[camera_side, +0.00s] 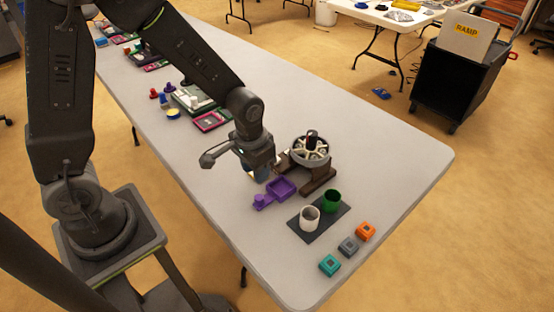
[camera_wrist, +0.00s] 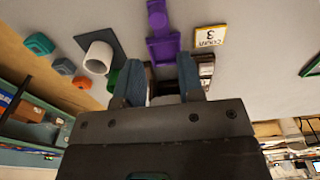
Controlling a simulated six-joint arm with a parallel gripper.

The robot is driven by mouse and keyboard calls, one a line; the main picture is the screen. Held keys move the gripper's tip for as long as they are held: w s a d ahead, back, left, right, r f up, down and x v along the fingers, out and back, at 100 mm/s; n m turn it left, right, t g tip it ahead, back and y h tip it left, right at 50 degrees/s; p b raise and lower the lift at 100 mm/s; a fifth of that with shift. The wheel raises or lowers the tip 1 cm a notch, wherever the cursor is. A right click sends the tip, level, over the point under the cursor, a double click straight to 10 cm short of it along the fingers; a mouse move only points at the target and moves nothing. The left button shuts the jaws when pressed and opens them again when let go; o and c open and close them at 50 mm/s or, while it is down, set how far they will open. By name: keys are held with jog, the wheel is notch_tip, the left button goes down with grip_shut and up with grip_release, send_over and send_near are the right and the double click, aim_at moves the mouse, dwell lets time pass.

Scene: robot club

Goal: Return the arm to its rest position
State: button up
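My gripper (camera_side: 262,172) hangs over the table (camera_side: 400,150), fingers down, beside the round wheel-like device on dark brown legs (camera_side: 310,152). In the wrist view my two blue-grey fingers (camera_wrist: 160,82) are spread apart with a gap between them, and I see nothing held. A purple tray with a handle (camera_side: 280,188) lies just in front of my gripper; it also shows in the wrist view (camera_wrist: 163,47). My arm is bent, reaching from its base at the left out over the table.
Teal (camera_side: 329,265), grey (camera_side: 348,246) and orange (camera_side: 365,231) blocks lie near the table's edge. Coloured pieces and trays (camera_side: 195,100) sit farther back.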

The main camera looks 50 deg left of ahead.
jog(key=s+a+r+t, duration=0.1)
jog(key=s+r+t, duration=0.1)
jog(key=s+r, duration=0.4)
jog(key=s+a+r+t, duration=0.1)
jog(key=s+r, duration=0.5)
jog(key=r, duration=0.8)
jog(key=shift+s+a+t, duration=0.15)
jog(key=shift+s+t, duration=0.15)
jog(key=shift+t, duration=0.6)
